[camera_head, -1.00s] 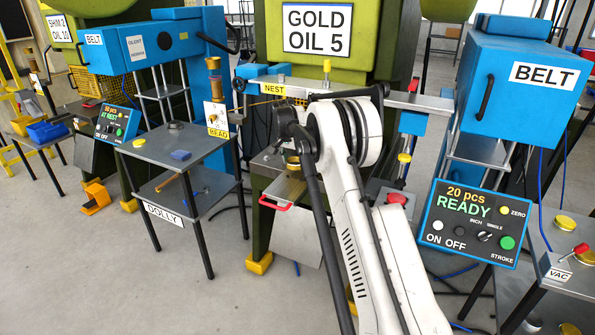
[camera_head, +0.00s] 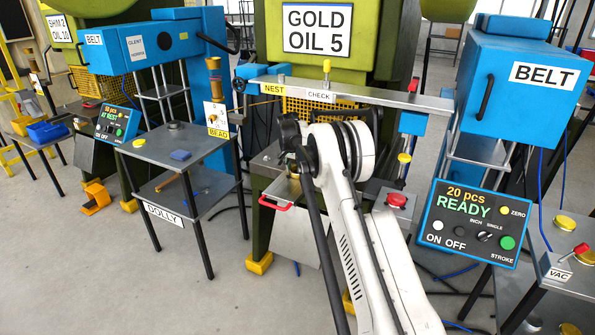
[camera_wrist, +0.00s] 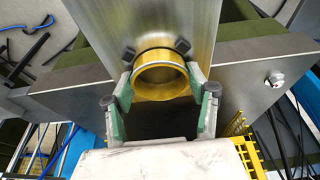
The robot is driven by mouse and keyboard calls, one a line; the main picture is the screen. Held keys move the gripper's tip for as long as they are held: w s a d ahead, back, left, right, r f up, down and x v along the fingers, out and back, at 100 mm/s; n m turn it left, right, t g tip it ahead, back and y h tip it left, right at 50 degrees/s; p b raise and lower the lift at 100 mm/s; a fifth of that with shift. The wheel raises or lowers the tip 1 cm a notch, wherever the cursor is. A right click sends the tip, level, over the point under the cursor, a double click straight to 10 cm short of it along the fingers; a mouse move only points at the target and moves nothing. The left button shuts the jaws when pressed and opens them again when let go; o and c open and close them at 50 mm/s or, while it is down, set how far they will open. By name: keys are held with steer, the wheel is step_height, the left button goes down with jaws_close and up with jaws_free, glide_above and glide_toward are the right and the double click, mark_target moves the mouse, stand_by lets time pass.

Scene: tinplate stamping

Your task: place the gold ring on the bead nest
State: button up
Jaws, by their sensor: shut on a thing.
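In the wrist view my gripper (camera_wrist: 159,66) is shut on the gold ring (camera_wrist: 160,84), with green-padded fingers on both sides of it. The ring lies in front of a bright metal surface; I cannot tell whether it touches it. In the head view my arm hides the gripper and the held ring. A yellow NEST label (camera_head: 274,88) is on the pale bar below the GOLD OIL 5 press. A yellow BEAD label (camera_head: 218,133) hangs beside a gold-topped post (camera_head: 214,66) at the dolly's back corner. I cannot tell which part is the bead nest.
A CHECK label (camera_head: 319,95) is right of NEST on the long bar (camera_head: 400,97). A control panel (camera_head: 473,223) and a VAC table (camera_head: 570,275) stand right.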

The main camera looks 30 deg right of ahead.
steer(key=shift+f, duration=0.2)
steer(key=o, duration=0.8)
steer(key=shift+c, duration=0.2)
